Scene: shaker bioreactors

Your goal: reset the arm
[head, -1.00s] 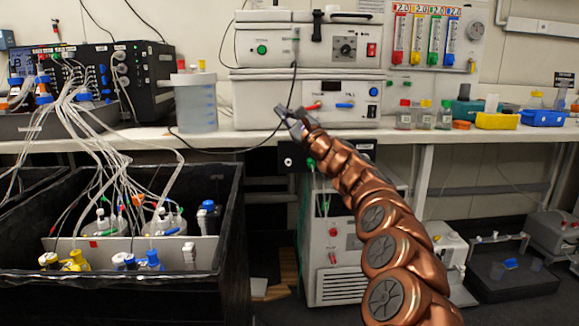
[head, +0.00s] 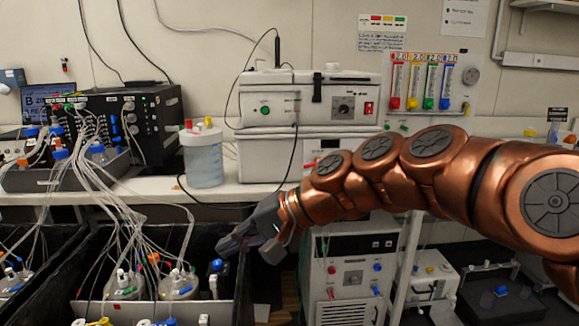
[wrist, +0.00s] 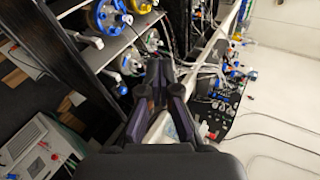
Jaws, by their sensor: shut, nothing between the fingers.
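My copper-coloured arm reaches in from the right in the head view, bent in an arch, with my gripper (head: 236,248) at its left end. The gripper is in the air in front of the bench, close to the right side of the black shaker box (head: 262,235). In the wrist view my gripper (wrist: 160,65) shows its two dark fingers close together, with nothing held between them. Bottles with tubing (head: 180,284) stand inside the box, left of and below the gripper.
A white jug (head: 203,158) and stacked white instruments (head: 275,155) stand on the bench (head: 130,190). A black control unit (head: 130,125) sends many loose tubes down into the box. A white cabinet (head: 345,275) stands under the bench, right of the gripper.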

